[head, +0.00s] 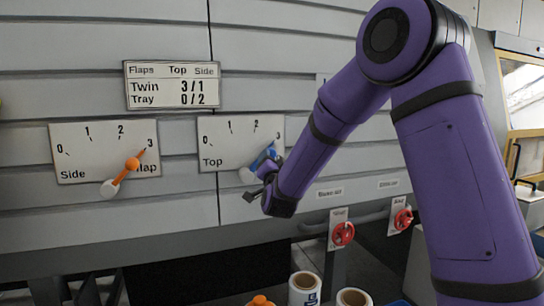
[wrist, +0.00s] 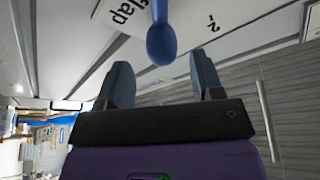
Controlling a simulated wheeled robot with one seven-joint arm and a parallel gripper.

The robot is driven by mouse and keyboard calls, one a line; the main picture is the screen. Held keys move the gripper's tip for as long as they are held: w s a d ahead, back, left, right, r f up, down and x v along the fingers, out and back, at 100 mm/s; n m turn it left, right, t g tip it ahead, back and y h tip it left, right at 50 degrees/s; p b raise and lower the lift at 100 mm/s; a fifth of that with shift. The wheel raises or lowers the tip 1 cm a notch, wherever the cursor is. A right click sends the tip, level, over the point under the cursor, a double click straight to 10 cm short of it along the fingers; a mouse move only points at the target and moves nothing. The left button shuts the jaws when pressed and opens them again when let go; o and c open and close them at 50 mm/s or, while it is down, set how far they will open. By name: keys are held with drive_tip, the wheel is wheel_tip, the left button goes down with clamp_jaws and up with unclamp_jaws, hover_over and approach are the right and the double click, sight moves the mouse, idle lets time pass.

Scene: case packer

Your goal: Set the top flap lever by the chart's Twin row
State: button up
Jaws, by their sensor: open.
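The chart (head: 172,86) on the wall reads Twin 3/1 and Tray 0/2 under Top and Side. The Top flap plate (head: 222,140) has a scale from 0 to 3. Its blue lever (head: 268,153) slants up right, its tip close to the 3; my gripper partly covers this area. In the wrist view the lever's rounded blue end (wrist: 161,45) hangs between and just beyond my fingertips, with no visible contact. My gripper (head: 255,184) is open at the plate's lower right; its two fingers also show in the wrist view (wrist: 161,68).
The Side flap plate (head: 80,145) to the left has an orange lever (head: 126,176) pointing at 3. Two red knobs (head: 343,233) (head: 402,219) sit lower right. White rolls (head: 304,288) stand at the bottom. My arm fills the right side.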

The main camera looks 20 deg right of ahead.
drive_tip(key=v, duration=0.5)
drive_tip(key=shift+s, duration=0.1)
idle(0.3)
drive_tip(key=s+r+n+g+y, duration=0.5)
drive_tip(key=s+n+g+y, duration=0.1)
drive_tip(key=s, duration=0.5)
drive_tip(key=s+d+f+n+g, duration=0.2)
drive_tip(key=s+g, duration=0.2)
drive_tip(key=s, duration=1)
drive_tip(key=s+d+f+n+g, duration=0.1)
drive_tip(key=s+g, duration=0.4)
drive_tip(key=s, duration=0.9)
drive_tip(key=shift+d+f+n+g+h, duration=0.3)
drive_tip(key=shift+d+f+n+h, duration=0.1)
drive_tip(key=shift+d+n, duration=0.35)
